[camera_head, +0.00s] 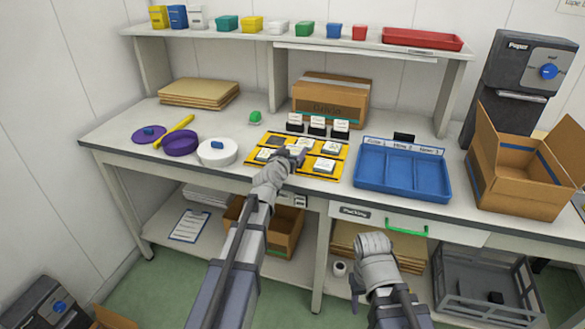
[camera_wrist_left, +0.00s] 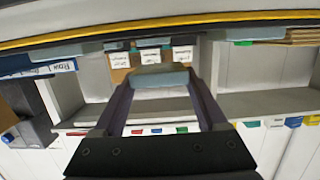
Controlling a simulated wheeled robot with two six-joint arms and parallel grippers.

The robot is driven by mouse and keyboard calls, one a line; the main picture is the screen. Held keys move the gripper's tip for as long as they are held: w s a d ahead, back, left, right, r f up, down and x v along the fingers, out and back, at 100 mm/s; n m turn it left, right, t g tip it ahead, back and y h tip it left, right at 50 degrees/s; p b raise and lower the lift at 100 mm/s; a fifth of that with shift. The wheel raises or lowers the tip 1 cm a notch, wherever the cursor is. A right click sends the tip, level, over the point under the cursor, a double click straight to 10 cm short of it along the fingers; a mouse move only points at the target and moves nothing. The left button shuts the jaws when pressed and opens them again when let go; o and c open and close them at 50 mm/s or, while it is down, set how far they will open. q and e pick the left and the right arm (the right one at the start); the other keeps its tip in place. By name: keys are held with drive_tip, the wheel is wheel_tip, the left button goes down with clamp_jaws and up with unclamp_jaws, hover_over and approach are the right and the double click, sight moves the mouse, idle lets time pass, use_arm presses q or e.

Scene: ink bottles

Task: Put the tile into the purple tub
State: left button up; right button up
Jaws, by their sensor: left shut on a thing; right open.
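The purple tub (camera_head: 181,143) stands open on the left of the table, beside a white round tub (camera_head: 217,153). My left gripper (camera_head: 296,157) is over the yellow tile board (camera_head: 290,171), well to the right of the purple tub. In the left wrist view (camera_wrist_left: 161,82) its fingers are shut on a grey-blue tile (camera_wrist_left: 160,76). Several pale tiles, such as one at the front right (camera_head: 324,165), lie on the board; my gripper partly hides the middle. My right gripper (camera_head: 372,246) is open, low in front of the table; its fingertips are hard to see.
Small black card stands (camera_head: 317,127) stand behind the board. A blue divided tray (camera_head: 402,172) and open carton (camera_head: 520,175) are to the right.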

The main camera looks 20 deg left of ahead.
use_arm(q)
drive_tip(key=shift+f+b, duration=1.95)
drive_tip(key=shift+r, duration=0.15)
drive_tip(key=o, duration=1.4)
drive_tip(key=s+r+p, duration=0.1)
drive_tip(key=s, duration=0.3)
drive_tip(key=s+p, duration=0.1)
drive_tip(key=s, duration=0.3)
drive_tip(key=s+r+p, duration=0.1)
drive_tip(key=s, duration=0.2)
drive_tip(key=shift+s+a+r, duration=0.2)
drive_tip(key=shift+s+r, duration=0.1)
drive_tip(key=shift+s, duration=0.1)
